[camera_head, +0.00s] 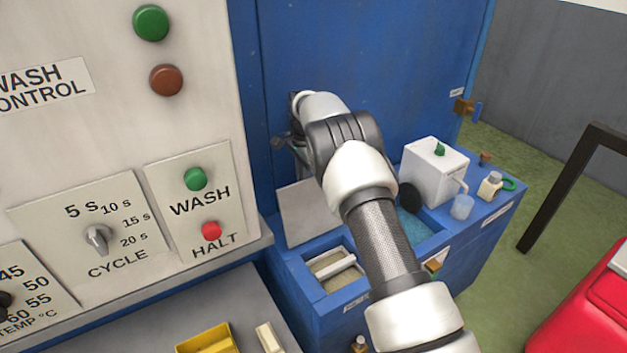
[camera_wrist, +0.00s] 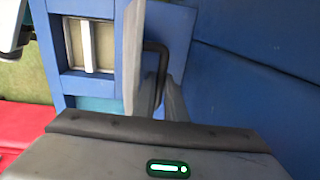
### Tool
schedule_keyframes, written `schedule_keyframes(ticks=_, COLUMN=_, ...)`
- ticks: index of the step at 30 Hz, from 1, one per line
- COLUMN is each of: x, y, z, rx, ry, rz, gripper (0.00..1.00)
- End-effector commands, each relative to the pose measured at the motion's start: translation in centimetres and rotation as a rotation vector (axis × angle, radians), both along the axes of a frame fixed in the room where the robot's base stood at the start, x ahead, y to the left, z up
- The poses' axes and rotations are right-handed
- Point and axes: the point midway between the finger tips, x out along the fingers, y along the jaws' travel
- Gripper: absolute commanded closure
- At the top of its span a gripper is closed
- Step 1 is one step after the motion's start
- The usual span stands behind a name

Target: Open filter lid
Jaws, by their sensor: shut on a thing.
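The filter lid seems to be the flat grey panel (camera_head: 303,208) at the back left of the blue unit in the head view. In the head view my arm and wrist hide the fingertips and handle.
An open compartment (camera_head: 315,276) with a white bar lies in front of the panel. A white box (camera_head: 434,168), a small cup (camera_head: 462,207) and a blue-filled basin (camera_head: 414,228) are to the right. The tall blue wall (camera_head: 390,70) rises close behind.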

Motion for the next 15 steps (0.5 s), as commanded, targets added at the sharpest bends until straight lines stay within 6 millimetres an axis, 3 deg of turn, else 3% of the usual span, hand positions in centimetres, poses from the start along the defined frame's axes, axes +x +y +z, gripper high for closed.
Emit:
schedule_keyframes(ticks=3, x=0.7, y=1.0, z=-0.7, rx=0.008, ry=-0.011, rz=0.006, gripper=1.0)
schedule_keyframes(ticks=15, x=1.3, y=1.8, z=-0.9, rx=0.015, ry=-0.019, rz=0.008, gripper=1.0)
